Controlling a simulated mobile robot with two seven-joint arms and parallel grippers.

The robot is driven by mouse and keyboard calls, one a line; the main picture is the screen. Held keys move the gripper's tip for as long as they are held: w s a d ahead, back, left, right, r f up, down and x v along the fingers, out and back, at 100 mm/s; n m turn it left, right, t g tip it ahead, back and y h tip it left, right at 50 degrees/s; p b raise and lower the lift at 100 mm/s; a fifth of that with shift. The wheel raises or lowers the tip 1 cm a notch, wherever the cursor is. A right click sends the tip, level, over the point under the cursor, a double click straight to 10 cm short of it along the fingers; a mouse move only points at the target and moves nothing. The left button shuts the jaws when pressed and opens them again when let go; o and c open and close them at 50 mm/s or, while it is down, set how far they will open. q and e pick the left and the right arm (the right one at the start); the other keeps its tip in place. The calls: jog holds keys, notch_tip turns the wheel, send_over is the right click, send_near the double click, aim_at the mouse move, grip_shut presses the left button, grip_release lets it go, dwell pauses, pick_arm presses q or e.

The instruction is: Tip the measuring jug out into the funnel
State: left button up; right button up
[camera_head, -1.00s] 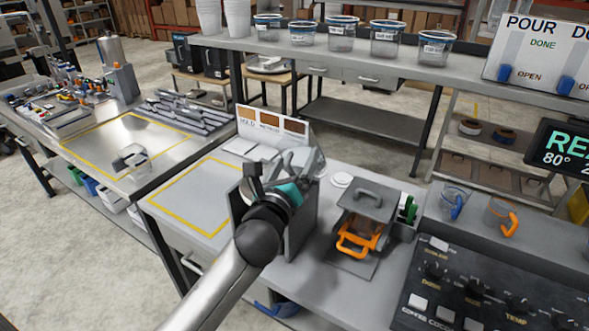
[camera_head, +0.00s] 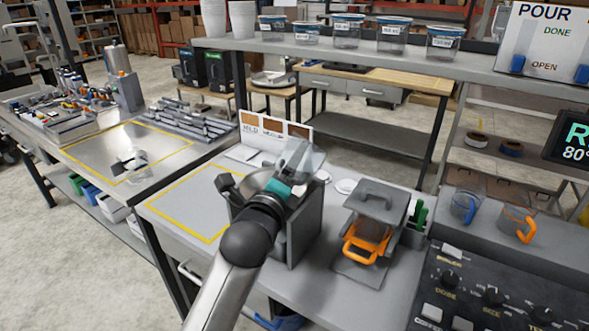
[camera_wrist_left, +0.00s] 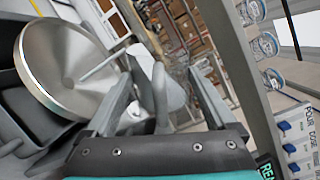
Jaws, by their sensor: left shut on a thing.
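My left gripper (camera_head: 290,176) is shut on a clear, greyish measuring jug (camera_head: 303,156). The jug is held up and appears tilted, over or beside a grey box-like stand (camera_head: 302,225). In the left wrist view the jug (camera_wrist_left: 166,88) shows between the fingers, partly hidden by them. A round steel funnel (camera_head: 258,181) sits at the top of the stand, just left of the gripper; it shows as a broad shiny disc (camera_wrist_left: 60,62) in the wrist view. I cannot tell whether anything is pouring. My right gripper is not in view.
A clear vessel (camera_head: 135,164) stands on the left table. A grey press with an orange handle (camera_head: 364,246) stands right of the stand. Blue-handled (camera_head: 466,206) and orange-handled (camera_head: 518,223) cups stand farther right. A yellow-outlined area (camera_head: 195,206) is clear.

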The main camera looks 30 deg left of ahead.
aim_at(277, 160)
pick_arm(q)
jog(key=n, duration=0.1)
jog(key=a+n+p, duration=0.1)
jog(key=n, duration=0.1)
jog(key=shift+s+a+r+n+p, duration=0.15)
jog(key=shift+a+r+n+p, duration=0.15)
jog(key=shift+r+n+p, duration=0.1)
jog(key=n+p, duration=0.1)
jog(key=a+n+p, duration=0.1)
jog(key=n, duration=0.1)
jog(key=shift+s+a+r, duration=0.1)
jog(key=shift+r, duration=0.1)
jog(key=shift+a+n+p, duration=0.25)
jog(key=shift+n+p, duration=0.25)
jog(key=shift+n, duration=0.3)
dwell(1.0)
